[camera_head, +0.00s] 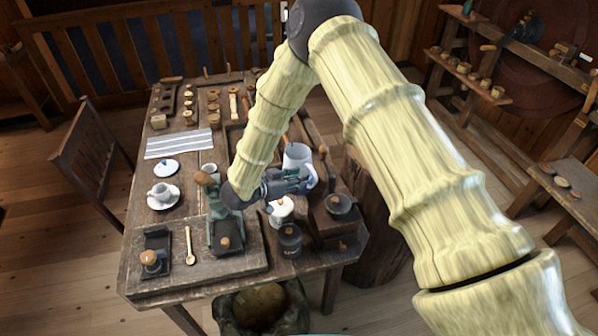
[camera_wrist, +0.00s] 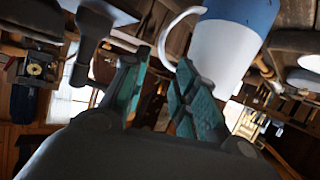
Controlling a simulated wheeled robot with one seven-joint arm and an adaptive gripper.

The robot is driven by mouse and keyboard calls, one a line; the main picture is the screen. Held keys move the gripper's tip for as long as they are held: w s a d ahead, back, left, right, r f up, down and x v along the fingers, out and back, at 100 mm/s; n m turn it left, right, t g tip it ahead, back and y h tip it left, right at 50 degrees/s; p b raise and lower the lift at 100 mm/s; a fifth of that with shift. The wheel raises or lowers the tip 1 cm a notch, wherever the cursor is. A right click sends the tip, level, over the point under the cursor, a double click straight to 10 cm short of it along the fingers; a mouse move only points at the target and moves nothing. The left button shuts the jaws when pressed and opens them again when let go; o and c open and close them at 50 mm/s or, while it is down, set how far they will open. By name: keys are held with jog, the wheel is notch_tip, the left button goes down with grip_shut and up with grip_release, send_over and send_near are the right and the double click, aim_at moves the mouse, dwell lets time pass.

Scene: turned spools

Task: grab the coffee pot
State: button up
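The coffee pot (camera_head: 298,156), as I take it, is a white vessel with blue low on its side, at the right side of the table. In the wrist view, a large white-and-blue body (camera_wrist: 228,42) with a curved white handle fills the upper right. My gripper (camera_head: 300,182) is at the near side of the pot and hides part of it. In the wrist view, my gripper (camera_wrist: 160,68) has its two green-padded fingers apart, with nothing seen held between them. The handle is close to the fingertips; I cannot tell whether they touch.
A white piece with a brown knob (camera_head: 281,209), a dark canister (camera_head: 289,240) and a grinder (camera_head: 339,206) crowd the near right. A cup on a saucer (camera_head: 162,194), a blue-knobbed lid (camera_head: 166,168) and a striped cloth (camera_head: 179,144) lie left. Wooden spools stand at the back.

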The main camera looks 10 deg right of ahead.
aim_at(302, 173)
jog(key=w+d+f+p, duration=0.3)
jog(key=d+f+p, duration=0.1)
jog(key=d+f, duration=0.1)
jog(key=shift+w+d+f, duration=0.15)
jog(key=shift+d+f, duration=0.05)
jog(key=shift+d, duration=0.35)
grip_shut()
jog(key=shift+w+r, duration=0.1)
jog(key=shift+r, duration=0.05)
